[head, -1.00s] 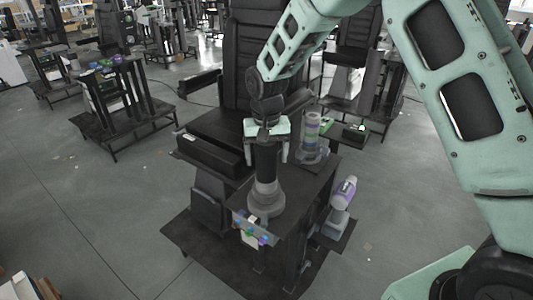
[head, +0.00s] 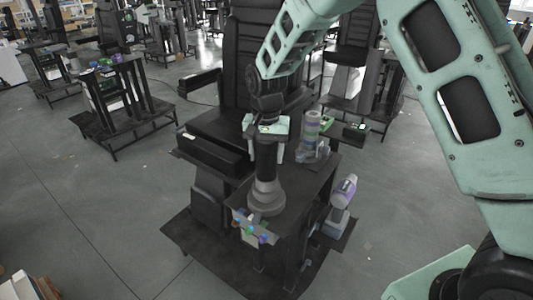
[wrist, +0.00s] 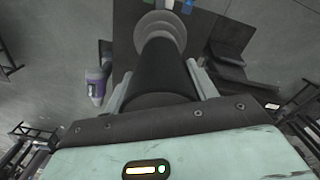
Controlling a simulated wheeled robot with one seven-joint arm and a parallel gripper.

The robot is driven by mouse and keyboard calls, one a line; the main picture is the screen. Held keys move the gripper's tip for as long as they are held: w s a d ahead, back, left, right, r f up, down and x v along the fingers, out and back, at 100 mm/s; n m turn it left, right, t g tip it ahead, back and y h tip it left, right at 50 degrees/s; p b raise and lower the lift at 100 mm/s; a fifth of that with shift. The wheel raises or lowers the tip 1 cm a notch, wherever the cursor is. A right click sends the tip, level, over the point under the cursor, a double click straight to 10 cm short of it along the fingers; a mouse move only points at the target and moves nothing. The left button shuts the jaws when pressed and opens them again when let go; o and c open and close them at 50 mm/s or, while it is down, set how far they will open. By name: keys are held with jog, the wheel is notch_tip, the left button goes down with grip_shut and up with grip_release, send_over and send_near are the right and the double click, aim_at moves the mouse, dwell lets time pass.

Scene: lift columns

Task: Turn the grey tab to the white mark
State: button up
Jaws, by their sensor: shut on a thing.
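A black upright cylinder (head: 265,165) rises from a stepped round grey base (head: 266,198) on a dark stand. My gripper (head: 265,157) comes down over its upper part, one pale finger on each side. In the wrist view, the black cylinder (wrist: 160,75) lies between the fingers of my gripper (wrist: 160,72), and the grey base (wrist: 160,30) shows beyond them. My gripper is shut on the cylinder. I cannot make out a separate grey tab. A small white patch (wrist: 168,4) shows past the base, but I cannot tell whether it is the white mark.
Coloured knobs (head: 250,229) sit at the stand's front edge. A purple and white device (head: 343,192) stands to the right. A black chair (head: 265,60) stands close behind. Open floor (head: 90,200) lies left.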

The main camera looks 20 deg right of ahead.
jog(key=shift+m, duration=1.2)
jog(key=o, duration=1.4)
notch_tip(320, 180, up, 18)
jog(key=b, duration=0.3)
jog(key=shift+f, duration=0.25)
